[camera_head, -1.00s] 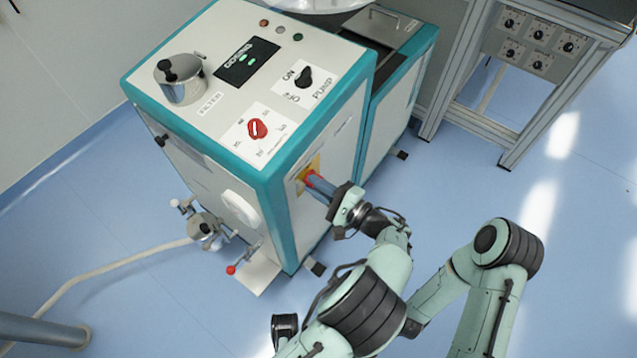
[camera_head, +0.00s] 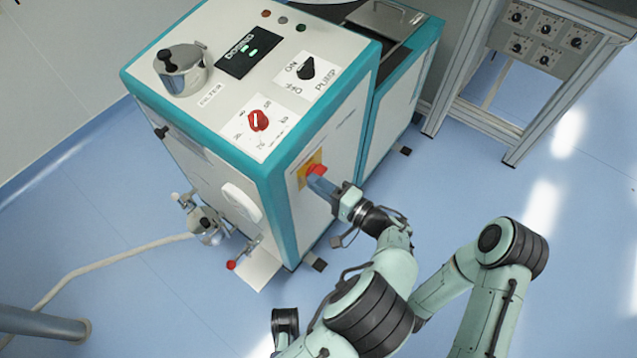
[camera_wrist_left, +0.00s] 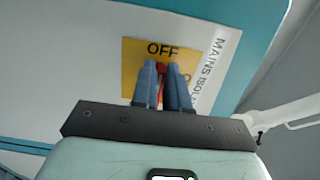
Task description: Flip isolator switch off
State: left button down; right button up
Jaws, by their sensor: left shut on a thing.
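The isolator switch is a red knob (camera_head: 316,170) on a yellow plate (camera_head: 303,176), set in the side panel of the white and teal machine (camera_head: 330,140). In the left wrist view the yellow plate (camera_wrist_left: 132,62) reads "OFF" at its top, beside a "MAINS ISOL…" label (camera_wrist_left: 211,66). My left gripper (camera_head: 318,182) has its blue fingers at the knob. In the left wrist view the left gripper (camera_wrist_left: 163,85) is closed on the red knob (camera_wrist_left: 161,68), which shows between the fingers and is mostly hidden. My right gripper is not in view.
The machine top carries a red dial (camera_head: 258,121), a black pump switch (camera_head: 306,68) and a metal filter pot (camera_head: 181,70). A frame with a dial panel (camera_head: 548,36) stands at the right. A hose (camera_head: 100,266) runs along the floor at left. The floor at right is clear.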

pick_arm(q)
jog(key=shift+a, duration=0.1)
dwell(0.3)
jog(key=c, duration=1.1)
grip_release()
jog(key=shift+w, duration=0.1)
jog(key=shift+c, duration=0.2)
jog(key=shift+d, duration=0.2)
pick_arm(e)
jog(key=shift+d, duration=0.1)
